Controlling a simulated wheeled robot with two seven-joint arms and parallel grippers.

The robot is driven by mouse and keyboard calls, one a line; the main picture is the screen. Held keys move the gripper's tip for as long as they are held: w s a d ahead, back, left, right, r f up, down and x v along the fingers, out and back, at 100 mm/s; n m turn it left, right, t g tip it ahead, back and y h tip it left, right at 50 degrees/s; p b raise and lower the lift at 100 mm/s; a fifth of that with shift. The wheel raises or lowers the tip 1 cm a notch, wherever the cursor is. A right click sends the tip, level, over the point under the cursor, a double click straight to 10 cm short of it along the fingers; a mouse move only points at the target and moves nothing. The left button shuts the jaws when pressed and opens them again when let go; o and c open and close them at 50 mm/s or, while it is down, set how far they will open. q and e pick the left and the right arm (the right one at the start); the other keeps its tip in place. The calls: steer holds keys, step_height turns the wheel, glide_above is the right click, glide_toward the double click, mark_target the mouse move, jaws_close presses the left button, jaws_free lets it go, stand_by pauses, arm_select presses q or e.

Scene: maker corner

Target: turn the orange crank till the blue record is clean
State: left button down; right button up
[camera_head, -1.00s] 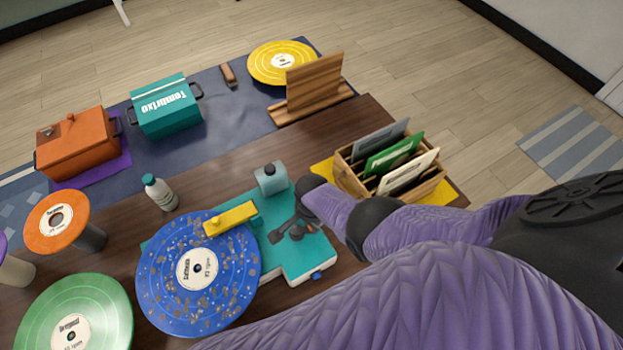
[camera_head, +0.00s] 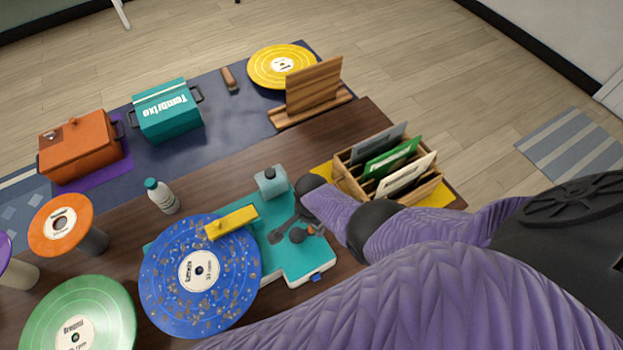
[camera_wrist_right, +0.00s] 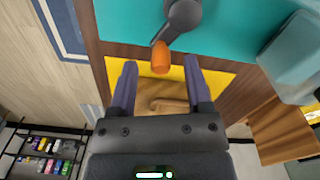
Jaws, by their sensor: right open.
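The blue record (camera_head: 170,308) lies flat on the teal cleaning machine (camera_head: 302,265), with brown-grey specks over much of its surface. A yellow arm (camera_head: 232,222) reaches over the record's upper edge. The crank's orange handle (camera_head: 313,229) is small and partly hidden by my right gripper (camera_head: 290,229) in the head view. In the right wrist view, the orange handle (camera_wrist_right: 161,58) on its dark grey crank arm (camera_wrist_right: 180,20) stands between the tips of my open right gripper (camera_wrist_right: 160,72), with gaps on both sides. My left gripper is not in view.
A clear bluish container (camera_head: 271,182) stands at the machine's back. A wooden crate (camera_head: 438,192) of sleeves is close to my right forearm. A white bottle (camera_head: 163,197), a green record (camera_head: 100,300) and an orange record (camera_head: 78,238) are at left. Bare table lies behind the machine.

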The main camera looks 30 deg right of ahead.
step_height(320, 180, up, 8)
steer(key=p, duration=0.5)
steer(key=shift+r, duration=0.2)
steer(key=shift+f, duration=0.1)
stand_by(0.4)
